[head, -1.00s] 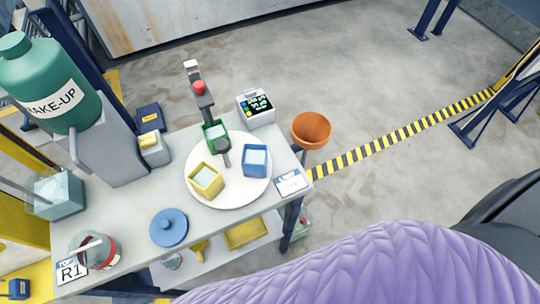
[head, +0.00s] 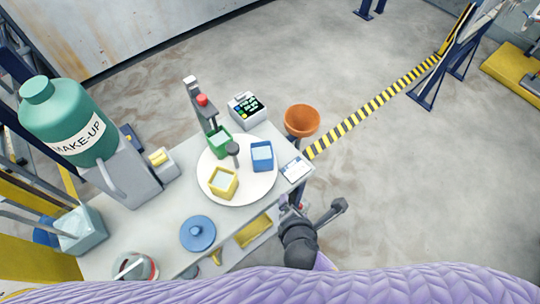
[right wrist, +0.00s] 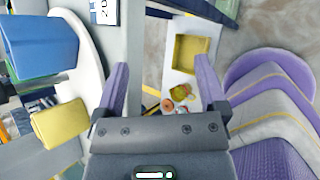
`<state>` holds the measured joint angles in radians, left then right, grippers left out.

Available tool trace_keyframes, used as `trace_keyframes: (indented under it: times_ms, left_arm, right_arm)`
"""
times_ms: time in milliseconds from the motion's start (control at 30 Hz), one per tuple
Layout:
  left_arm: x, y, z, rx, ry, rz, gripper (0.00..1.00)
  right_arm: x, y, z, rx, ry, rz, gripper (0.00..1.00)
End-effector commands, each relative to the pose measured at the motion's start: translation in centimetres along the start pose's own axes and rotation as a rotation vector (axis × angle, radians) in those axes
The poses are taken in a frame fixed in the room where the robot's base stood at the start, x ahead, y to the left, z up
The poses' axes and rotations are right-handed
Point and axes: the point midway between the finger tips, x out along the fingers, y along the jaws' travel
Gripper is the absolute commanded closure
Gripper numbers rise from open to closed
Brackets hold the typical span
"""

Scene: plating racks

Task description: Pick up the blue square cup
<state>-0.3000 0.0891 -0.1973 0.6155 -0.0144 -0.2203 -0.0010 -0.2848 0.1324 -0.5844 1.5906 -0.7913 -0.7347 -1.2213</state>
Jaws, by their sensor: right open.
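The blue square cup (head: 262,157) stands on the right side of a round white plate (head: 238,193) on the table; its inside looks pale. It shows large at the upper left of the right wrist view (right wrist: 40,45). My right gripper (right wrist: 162,72) is open and empty, its two purple fingers apart. The cup is left of the fingers in that view, not between them. In the head view a dark part of my right arm shows beside the table's right edge, below the cup. My left gripper is not in view.
A yellow cup (head: 222,183) and a green cup (head: 219,143) share the plate, with a dark round-headed post (head: 233,148) between. A label card (head: 296,170) lies at the table edge. An orange bowl (head: 302,121) stands beyond it. A blue lid (head: 198,233) lies nearer.

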Motion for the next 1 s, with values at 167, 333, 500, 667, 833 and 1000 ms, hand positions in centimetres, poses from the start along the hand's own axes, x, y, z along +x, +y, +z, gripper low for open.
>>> trace_keyframes:
  times_ms: [167,333,500,667,833,1000]
  left_arm:
    - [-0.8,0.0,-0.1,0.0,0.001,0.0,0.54]
    - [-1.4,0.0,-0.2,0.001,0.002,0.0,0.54]
    - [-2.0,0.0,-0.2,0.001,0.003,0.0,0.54]
    - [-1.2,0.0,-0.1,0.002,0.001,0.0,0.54]
    - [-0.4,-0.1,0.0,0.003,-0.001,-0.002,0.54]
    - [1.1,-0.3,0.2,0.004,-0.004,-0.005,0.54]
  right_arm:
    - [-1.4,3.5,0.8,-0.251,-0.06,0.095,0.09]
    - [-3.3,7.3,1.3,-0.556,-0.156,0.196,0.09]
    - [-5.5,10.8,1.7,-0.839,-0.276,0.277,0.09]
    - [-3.7,12.3,1.9,-0.912,-0.313,0.294,0.09]
    - [-1.1,13.1,2.2,-0.909,-0.31,0.292,0.09]
    - [2.3,13.9,2.7,-0.906,-0.309,0.292,0.09]
